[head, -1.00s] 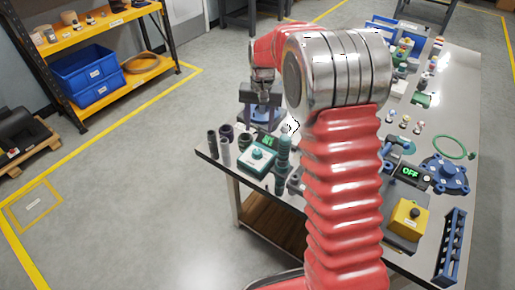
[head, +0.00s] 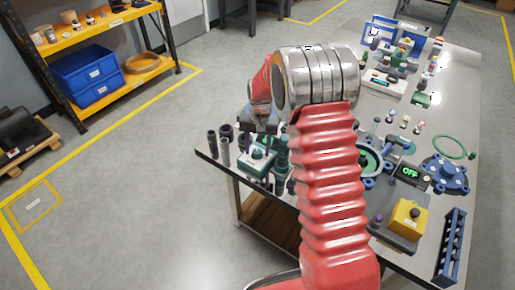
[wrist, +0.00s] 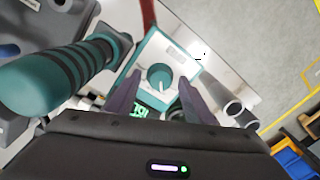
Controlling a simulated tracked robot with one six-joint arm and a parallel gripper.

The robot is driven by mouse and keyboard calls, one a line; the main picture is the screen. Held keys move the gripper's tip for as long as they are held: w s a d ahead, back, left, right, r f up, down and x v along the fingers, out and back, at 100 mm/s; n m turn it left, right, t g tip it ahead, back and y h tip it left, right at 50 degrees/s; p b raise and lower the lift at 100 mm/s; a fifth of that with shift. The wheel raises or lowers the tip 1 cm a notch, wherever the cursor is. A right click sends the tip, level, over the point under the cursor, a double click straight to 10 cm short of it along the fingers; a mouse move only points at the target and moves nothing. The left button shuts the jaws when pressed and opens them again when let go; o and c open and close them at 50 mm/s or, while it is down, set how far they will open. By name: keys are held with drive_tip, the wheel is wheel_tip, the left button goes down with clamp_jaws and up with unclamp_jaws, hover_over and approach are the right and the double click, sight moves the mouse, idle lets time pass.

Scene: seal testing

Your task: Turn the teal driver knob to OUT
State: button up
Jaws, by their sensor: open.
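The teal driver knob (wrist: 159,77) shows in the wrist view on top of a white and teal driver box (wrist: 184,50), with a pale pointer line on it. The box also shows in the head view (head: 258,160) near the table's left corner. A green display, partly hidden, shows between the fingers in the wrist view. My gripper (wrist: 155,97) is open.
A teal ribbed handle (wrist: 62,74) stands close left of the driver in the wrist view. Grey tubes (wrist: 232,110) stand to its right. A blue flanged part (head: 446,174), a yellow button box (head: 408,218) and an OFF display (head: 410,173) lie on the table's right side.

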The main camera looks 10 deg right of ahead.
drive_tip(key=shift+c, duration=0.6)
drive_tip(key=c, duration=0.9)
drive_tip(key=shift+n, duration=0.3)
drive_tip(key=n, duration=0.3)
drive_tip(key=shift+w, duration=0.1)
drive_tip(key=n, duration=0.4)
drive_tip(key=shift+n, duration=0.3)
drive_tip(key=o, duration=1)
